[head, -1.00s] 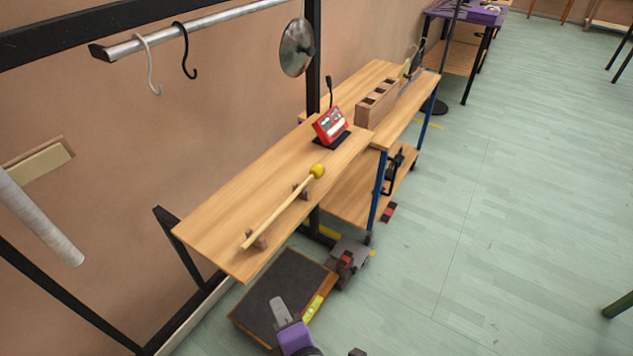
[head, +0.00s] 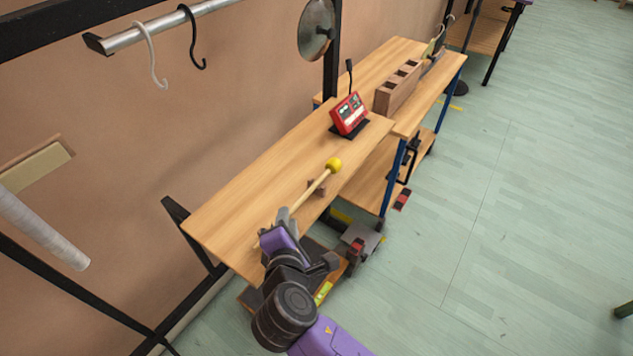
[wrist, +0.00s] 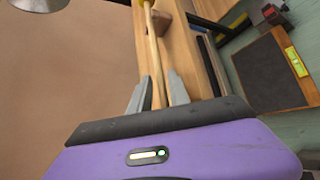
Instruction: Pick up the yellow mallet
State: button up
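The yellow mallet (head: 333,165) lies on the wooden shelf, its round yellow head toward the red device and its pale stick toward the near end. A small brown rest (head: 317,188) supports it near the head. In the head view my gripper (head: 284,216) is over the near part of the stick and hides it. In the wrist view the stick (wrist: 152,55) runs down between the two grey fingers of my gripper (wrist: 157,92). The fingers are apart, with a visible gap to the stick on the left side. The rest near the handle end is hidden.
A red device (head: 349,114) stands on the shelf (head: 240,210) beyond the mallet. A brown divided box (head: 398,87) is behind it. A metal disc (head: 316,30) hangs above, and hooks (head: 152,55) hang from a rail. A dark board (wrist: 268,72) lies below the shelf.

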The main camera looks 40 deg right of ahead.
jog(key=shift+w+d+f, duration=0.25)
jog(key=shift+w+d, duration=0.05)
jog(key=shift+w, duration=0.2)
grip_shut()
